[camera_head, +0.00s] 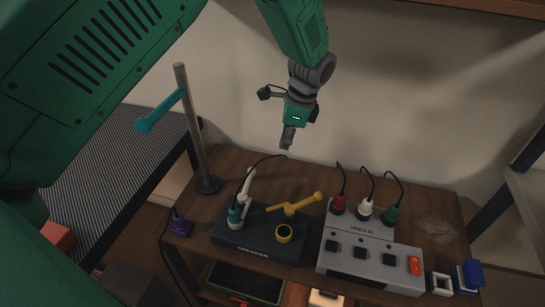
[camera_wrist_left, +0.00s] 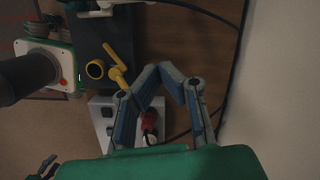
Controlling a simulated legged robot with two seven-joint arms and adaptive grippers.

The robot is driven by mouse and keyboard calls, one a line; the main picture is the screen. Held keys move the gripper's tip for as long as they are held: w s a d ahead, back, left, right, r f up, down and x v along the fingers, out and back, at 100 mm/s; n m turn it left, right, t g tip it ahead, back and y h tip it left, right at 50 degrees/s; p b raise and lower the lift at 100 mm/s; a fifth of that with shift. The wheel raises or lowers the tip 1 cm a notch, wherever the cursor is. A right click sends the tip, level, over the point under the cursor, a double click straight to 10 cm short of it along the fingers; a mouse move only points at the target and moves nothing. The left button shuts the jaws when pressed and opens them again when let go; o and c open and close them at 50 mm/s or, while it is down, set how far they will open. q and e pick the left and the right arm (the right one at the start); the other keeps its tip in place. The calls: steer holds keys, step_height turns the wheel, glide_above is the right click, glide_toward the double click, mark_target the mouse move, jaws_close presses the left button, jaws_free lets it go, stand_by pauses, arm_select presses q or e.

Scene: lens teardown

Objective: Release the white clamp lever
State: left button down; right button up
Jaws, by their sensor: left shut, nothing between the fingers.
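The white clamp lever (camera_head: 246,186) stands tilted upright at the left end of the black box (camera_head: 245,254), beside a teal-topped plug or knob (camera_head: 235,214). A dark cable arcs near its top. My left gripper (camera_head: 287,143) is shut and empty in the air, above and behind the box, apart from the lever. In the left wrist view, the left gripper's fingers (camera_wrist_left: 161,70) meet at their tips, and the black box (camera_wrist_left: 88,40) is beyond them. A white piece at that view's top edge is too cut off to identify.
A yellow lever (camera_head: 296,205) and yellow ring (camera_head: 284,233) are on the black box. A grey box (camera_head: 350,250) with red, white and green cabled plugs stands to its right. A metal post (camera_head: 192,130) with a teal lever (camera_head: 158,112) rises at the left.

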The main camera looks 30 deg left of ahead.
arm_select(q)
steer(key=s+a+f, duration=0.1)
steer(key=a+f, duration=0.1)
steer(key=f, duration=0.3)
steer(key=s+a+f+b, duration=0.1)
steer(key=a+f, duration=0.2)
steer(key=f, duration=0.2)
steer(key=shift+s+a, duration=0.3)
steer(key=shift+a+r+n+p, duration=0.1)
steer(key=shift+a+n+p, duration=0.2)
steer(key=shift+a+n, duration=0.25)
stand_by(0.5)
steer(key=s+a+n+g+h+p, duration=0.1)
steer(key=s+a+n+h+p, duration=0.1)
steer(key=a+n, duration=0.4)
steer(key=shift+s+a+n+p, duration=0.4)
steer(key=shift+s+n+p, duration=0.3)
steer(key=shift+n+p, duration=1.05)
steer(key=shift+n+b, duration=0.4)
steer(key=shift+n, duration=0.1)
